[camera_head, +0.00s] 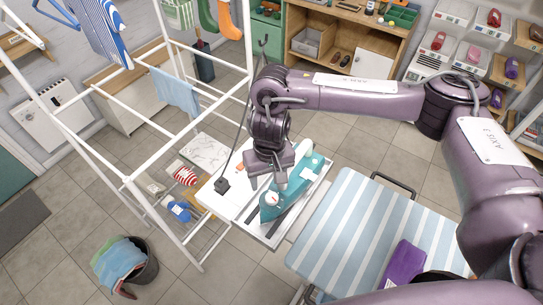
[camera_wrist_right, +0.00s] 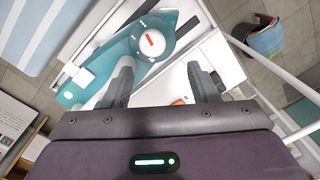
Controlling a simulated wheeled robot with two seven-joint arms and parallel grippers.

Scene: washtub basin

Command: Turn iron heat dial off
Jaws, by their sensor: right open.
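A teal iron (camera_head: 297,187) lies on a white stand (camera_head: 238,212) beside the ironing board. Its round white heat dial (camera_head: 271,199) has a red pointer mark and also shows in the right wrist view (camera_wrist_right: 153,40), with small marks around its rim. My right gripper (camera_head: 278,182) is above the iron, close to the dial. In the right wrist view its two dark fingers (camera_wrist_right: 163,78) are spread apart with nothing between them, and the dial lies just beyond them, not between them. My left gripper is not in view.
A striped ironing board (camera_head: 340,225) with a folded purple cloth (camera_head: 402,263) is to the right. A white drying rack (camera_head: 127,180) stands to the left. A dark basket with laundry (camera_head: 146,270) is on the floor. Wooden shelves (camera_head: 350,45) are behind.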

